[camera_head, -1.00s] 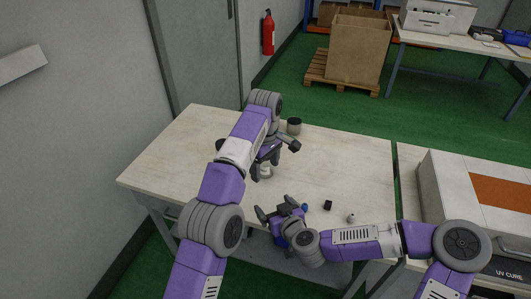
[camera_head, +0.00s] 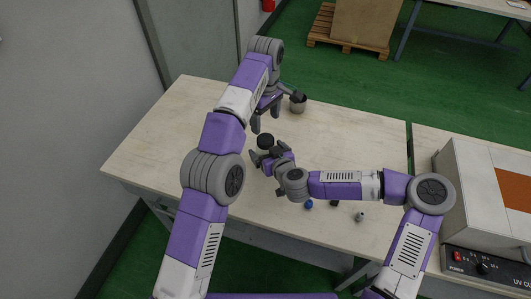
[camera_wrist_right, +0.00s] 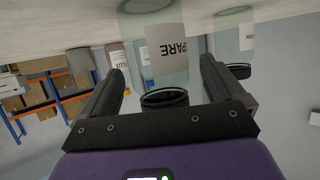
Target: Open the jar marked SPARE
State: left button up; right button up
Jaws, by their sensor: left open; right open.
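The jar marked SPARE (camera_wrist_right: 167,58) is clear glass with a white label and a black lid (camera_wrist_right: 164,98). It appears upside down in the right wrist view, between the two fingers of my right gripper (camera_wrist_right: 163,85). In the head view a dark round lid (camera_head: 265,141) shows at the tips of my right gripper (camera_head: 268,156), which is open and not closed on the jar. My left gripper (camera_head: 265,118) is open and empty, just behind that lid. The arms hide much of the jar in the head view.
Other labelled jars stand left (camera_wrist_right: 118,62) and right (camera_wrist_right: 234,47) of it in the right wrist view. A grey container (camera_head: 298,105) stands behind. A blue item (camera_head: 308,204), a black block (camera_head: 335,203) and a small grey item (camera_head: 360,216) lie near the front.

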jog(key=shift+x, duration=0.95)
